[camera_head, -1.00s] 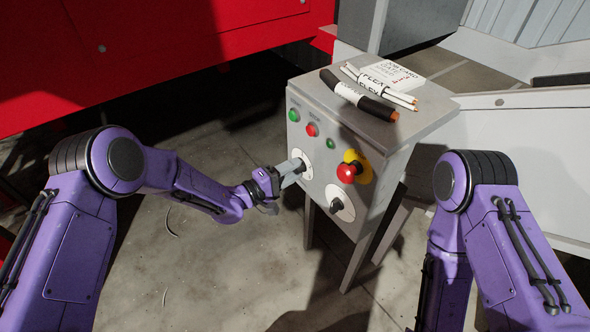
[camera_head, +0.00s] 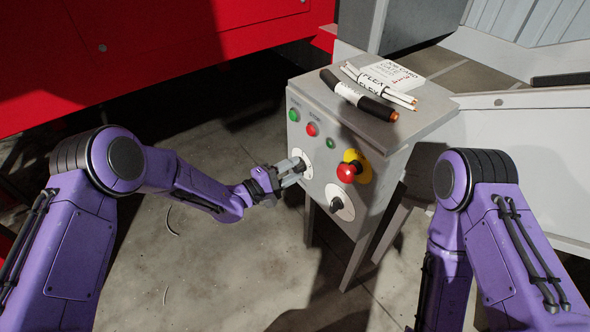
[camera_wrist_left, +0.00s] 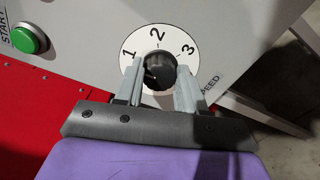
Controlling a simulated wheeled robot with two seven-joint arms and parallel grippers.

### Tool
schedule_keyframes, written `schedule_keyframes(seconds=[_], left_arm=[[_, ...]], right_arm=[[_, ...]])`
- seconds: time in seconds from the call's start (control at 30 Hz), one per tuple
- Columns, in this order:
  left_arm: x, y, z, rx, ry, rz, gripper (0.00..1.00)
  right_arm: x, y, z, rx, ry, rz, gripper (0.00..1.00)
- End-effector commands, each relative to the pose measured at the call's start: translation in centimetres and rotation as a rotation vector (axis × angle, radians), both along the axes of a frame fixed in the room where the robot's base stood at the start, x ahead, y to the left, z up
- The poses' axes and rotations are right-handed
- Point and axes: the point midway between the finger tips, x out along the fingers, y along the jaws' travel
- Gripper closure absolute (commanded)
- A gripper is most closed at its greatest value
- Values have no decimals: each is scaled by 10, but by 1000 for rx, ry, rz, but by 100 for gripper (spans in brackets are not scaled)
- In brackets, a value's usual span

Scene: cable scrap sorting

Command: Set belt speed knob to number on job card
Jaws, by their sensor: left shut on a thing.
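The belt speed knob (camera_wrist_left: 160,58) is black and sits on a white dial (camera_wrist_left: 142,41) marked 1, 2 and 3. My left gripper (camera_head: 298,170) is at this dial on the front of the control box (camera_head: 375,200). In the left wrist view its two fingers (camera_wrist_left: 160,72) close on the knob from both sides. A small pale mark shows on the knob, but I cannot tell which number it points to. My right gripper is out of view.
A red emergency button (camera_head: 346,173) on yellow and a lower black knob (camera_head: 336,204) are right of the dial. Green (camera_head: 293,115) and red (camera_head: 311,130) buttons are above. Black (camera_head: 360,96) and white marker-like rolls lie by the card.

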Motion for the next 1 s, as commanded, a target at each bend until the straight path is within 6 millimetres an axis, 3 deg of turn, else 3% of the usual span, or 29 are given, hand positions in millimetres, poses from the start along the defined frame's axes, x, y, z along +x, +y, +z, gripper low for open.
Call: schedule_keyframes(seconds=[0.03,0.1,0.47,0.8,1.0], left_arm=[[2,5,-1,2,2,10,58],[2,4,-1,2,1,9,35],[-3,4,-1,2,1,-1,35],[-45,66,-1,0,2,4,35],[-59,85,0,-1,0,1,35]], right_arm=[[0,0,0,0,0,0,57],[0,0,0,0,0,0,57],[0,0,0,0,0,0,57],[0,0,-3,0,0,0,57],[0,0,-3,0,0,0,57]])
